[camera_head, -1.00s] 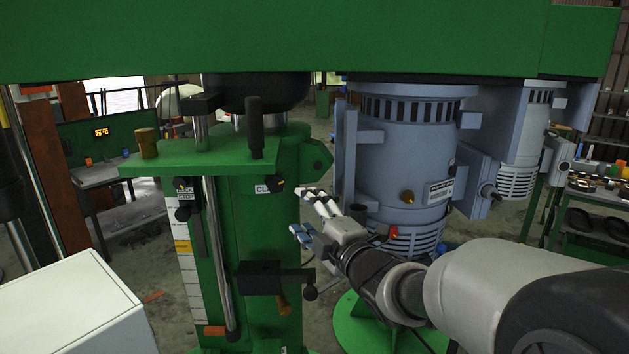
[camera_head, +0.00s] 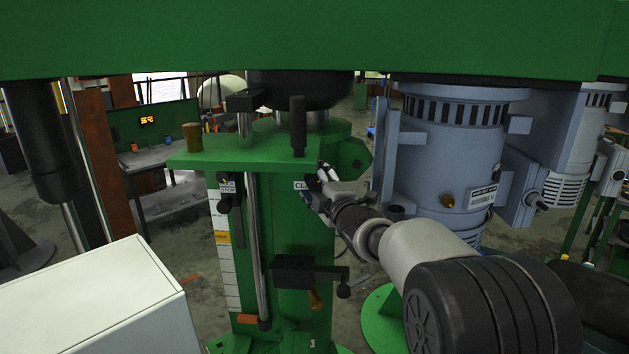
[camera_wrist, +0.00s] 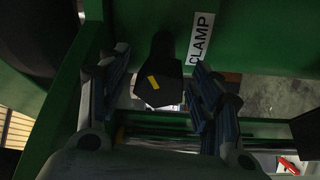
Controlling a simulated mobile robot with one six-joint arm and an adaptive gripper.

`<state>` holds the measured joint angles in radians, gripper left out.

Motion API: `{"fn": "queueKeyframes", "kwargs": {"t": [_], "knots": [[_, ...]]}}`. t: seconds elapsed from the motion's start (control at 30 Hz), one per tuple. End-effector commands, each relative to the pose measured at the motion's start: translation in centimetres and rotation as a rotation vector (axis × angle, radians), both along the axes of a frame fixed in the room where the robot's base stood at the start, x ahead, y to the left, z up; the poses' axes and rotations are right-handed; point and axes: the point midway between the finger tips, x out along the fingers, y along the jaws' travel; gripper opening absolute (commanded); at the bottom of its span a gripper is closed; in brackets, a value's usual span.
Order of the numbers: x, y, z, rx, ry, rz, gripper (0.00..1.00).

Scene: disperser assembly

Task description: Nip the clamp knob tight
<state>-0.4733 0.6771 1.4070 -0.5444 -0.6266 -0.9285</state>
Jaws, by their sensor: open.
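The clamp knob (camera_wrist: 157,82) is black and faceted, with a yellow mark on its end. My gripper (camera_wrist: 160,70) is open, with one finger on each side of the knob; dark gaps show between fingers and knob, and I cannot tell if either touches. In the head view my gripper (camera_head: 322,182) is at the green column's front, just under the green bracket (camera_head: 250,150). There it covers the knob and part of the CLAMP label (camera_head: 299,185).
A black block with a handle (camera_head: 308,272) sits on the column below my gripper. A grey-blue motor (camera_head: 450,150) stands close on the right. A black upright handle (camera_head: 298,125) rises above the bracket. A white box (camera_head: 100,300) is at lower left.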

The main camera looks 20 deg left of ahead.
Motion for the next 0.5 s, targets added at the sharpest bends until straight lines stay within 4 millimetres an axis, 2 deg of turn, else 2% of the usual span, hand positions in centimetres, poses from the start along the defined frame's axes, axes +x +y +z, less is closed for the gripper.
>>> {"fn": "queueKeyframes", "kwargs": {"t": [0.27, 0.5], "knots": [[0.09, 0.10, -0.06, -0.001, 0.001, 0.000, 0.59], [0.08, 0.08, -0.05, -0.001, 0.001, 0.000, 0.43]]}}
